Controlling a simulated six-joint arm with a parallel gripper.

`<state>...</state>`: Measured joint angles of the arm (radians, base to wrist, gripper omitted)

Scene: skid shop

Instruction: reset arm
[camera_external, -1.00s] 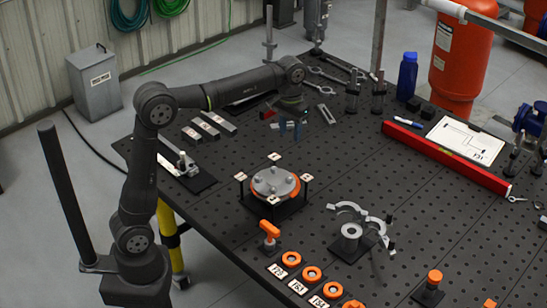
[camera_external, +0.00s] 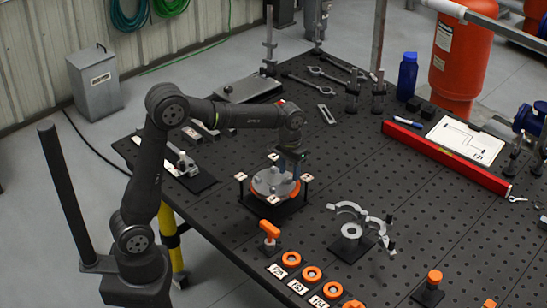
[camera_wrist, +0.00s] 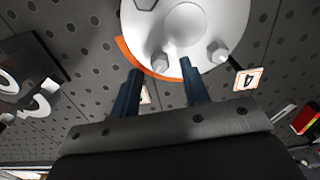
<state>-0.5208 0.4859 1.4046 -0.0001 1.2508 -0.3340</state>
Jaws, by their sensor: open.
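My gripper (camera_external: 291,165) is above the back right side of a round grey flange (camera_external: 268,181) with an orange ring under it. In the wrist view, the two dark blue fingers of my gripper (camera_wrist: 160,82) are apart with nothing between them. The grey flange (camera_wrist: 182,22) with its bolts lies just past the fingertips. I cannot tell whether the fingers touch it. The flange sits on a black stand with several numbered posts around it.
A silver clamp ring fixture (camera_external: 350,230) stands to the right of the flange. An orange-handled tool (camera_external: 269,230) and several orange rings (camera_external: 291,259) are near the front edge.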

